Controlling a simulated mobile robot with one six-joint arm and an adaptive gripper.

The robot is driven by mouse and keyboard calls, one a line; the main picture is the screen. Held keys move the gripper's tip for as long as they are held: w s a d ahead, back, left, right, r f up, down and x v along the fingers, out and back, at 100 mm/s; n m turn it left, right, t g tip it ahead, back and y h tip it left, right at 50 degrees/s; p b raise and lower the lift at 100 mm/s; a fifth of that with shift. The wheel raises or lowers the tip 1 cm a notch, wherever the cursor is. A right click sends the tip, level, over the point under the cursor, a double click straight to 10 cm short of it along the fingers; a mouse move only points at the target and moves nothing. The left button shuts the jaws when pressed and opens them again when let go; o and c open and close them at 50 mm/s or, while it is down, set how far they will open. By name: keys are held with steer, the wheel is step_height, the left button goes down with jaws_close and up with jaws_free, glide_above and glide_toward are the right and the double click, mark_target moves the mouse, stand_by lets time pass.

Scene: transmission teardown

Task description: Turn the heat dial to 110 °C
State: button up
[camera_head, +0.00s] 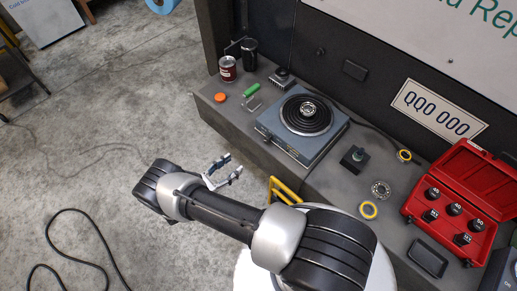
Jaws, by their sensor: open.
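The blue-grey hot plate (270,124) stands on the bench, with a black coil burner (290,126) on top. A small ring-shaped metal part (308,109) sits at the burner's middle. The heat dial and its markings are too small to make out from here; the plate's front side is seen only at a steep angle. My gripper (232,164) is open and empty. It hangs over the floor in front of the bench, to the lower left of the hot plate and apart from it.
A yellow frame (283,188) stands at the bench front. The concrete floor at left is mostly clear; a black cable (85,218) lies there.

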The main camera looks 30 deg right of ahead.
mark_target(266, 141)
steer(key=shift+n+t, duration=0.6)
steer(key=x, duration=0.5)
steer(key=f+x, duration=0.1)
steer(key=x, duration=0.5)
steer(key=s+f+b+x, duration=0.1)
steer(key=x, duration=0.4)
steer(key=shift+d+f, duration=0.1)
steer(key=shift+d, duration=0.45)
steer(key=shift+c, duration=0.2)
steer(key=c, duration=1)
